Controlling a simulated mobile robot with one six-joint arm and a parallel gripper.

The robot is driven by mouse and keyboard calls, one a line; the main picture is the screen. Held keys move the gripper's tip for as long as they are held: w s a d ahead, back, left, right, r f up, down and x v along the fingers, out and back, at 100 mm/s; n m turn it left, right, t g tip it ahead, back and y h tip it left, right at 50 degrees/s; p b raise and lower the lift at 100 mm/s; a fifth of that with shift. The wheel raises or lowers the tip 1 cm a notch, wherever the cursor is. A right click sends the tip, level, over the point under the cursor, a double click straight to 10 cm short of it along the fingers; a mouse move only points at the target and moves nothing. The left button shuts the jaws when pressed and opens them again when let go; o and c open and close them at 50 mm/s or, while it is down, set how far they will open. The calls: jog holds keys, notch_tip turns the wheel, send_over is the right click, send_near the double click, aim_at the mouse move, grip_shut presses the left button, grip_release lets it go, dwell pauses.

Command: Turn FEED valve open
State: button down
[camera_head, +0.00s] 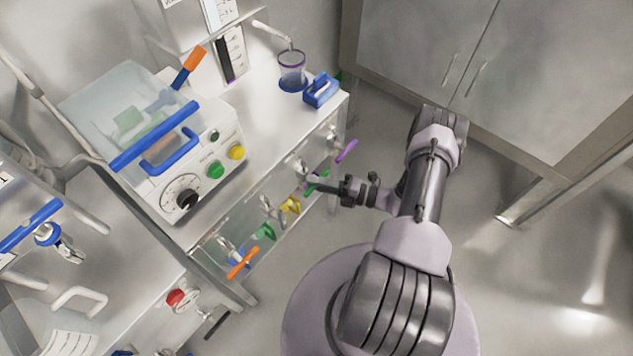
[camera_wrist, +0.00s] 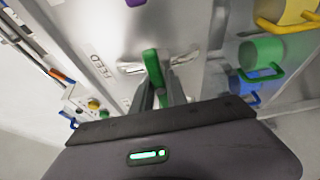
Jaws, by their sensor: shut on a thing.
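The FEED valve has a green lever handle (camera_wrist: 151,66) on a metal fitting at the front panel, with the label FEED (camera_wrist: 101,67) to its left in the wrist view. In the head view the green handle (camera_head: 321,178) shows only in part beside my gripper fingers. My gripper (camera_head: 318,186) reaches the panel from the right, and its two fingers (camera_wrist: 160,97) are shut on the green handle. The fingers hide the near end of the handle. I cannot tell from these views how far the valve is turned.
A purple lever (camera_head: 347,150) is close by on the panel's right. A yellow handle (camera_head: 290,205), another green handle (camera_head: 265,232) and an orange lever (camera_head: 243,263) sit to the left. A blue holder (camera_head: 321,90) and a beaker (camera_head: 292,70) stand on the bench above. Floor at right is clear.

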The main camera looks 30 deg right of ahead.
jog(key=n+g+h+p, duration=0.1)
jog(key=n+p, duration=0.1)
jog(key=n, duration=0.1)
jog(key=shift+r+n+h, duration=0.15)
jog(key=shift+n+h, duration=0.25)
jog(key=n+h+p, duration=0.1)
jog(key=n+p, duration=0.1)
jog(key=n, duration=0.1)
jog(key=shift+h+p, duration=0.4)
jog(key=n+h+p, duration=0.2)
jog(key=n, duration=0.1)
jog(key=shift+n+h+p, duration=0.9)
jog(key=shift+n+p, duration=0.05)
jog(key=shift+n, duration=0.55)
jog(key=shift+t, duration=0.3)
jog(key=c, duration=1.3)
grip_release()
